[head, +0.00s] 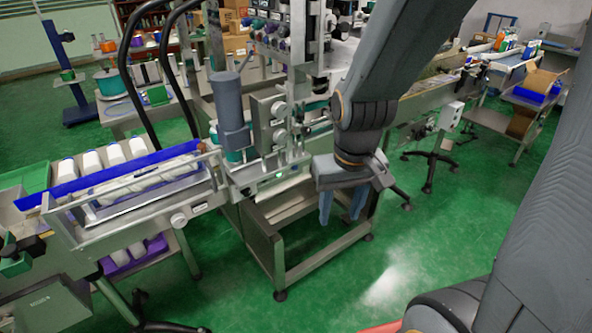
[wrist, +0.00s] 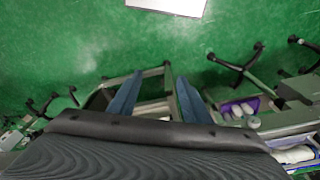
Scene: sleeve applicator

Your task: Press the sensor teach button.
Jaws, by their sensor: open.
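The sleeve applicator machine (head: 265,115) stands in the middle of the head view, with a grey cylinder (head: 229,102) and steel plates. A small green light (head: 278,173) shows low on its front. I cannot make out the sensor teach button for sure in either view. My gripper (head: 342,210) points down, right of the machine's lower front, over its open steel frame. Its two blue fingers are apart with nothing between them. In the wrist view my gripper (wrist: 156,88) points over the green floor and the frame. My arm hides part of the machine's right side.
A conveyor with white bottles (head: 115,155) and a blue rail lies left of the machine. Another conveyor (head: 430,95) runs to the back right. The green floor (head: 440,225) at right is mostly open.

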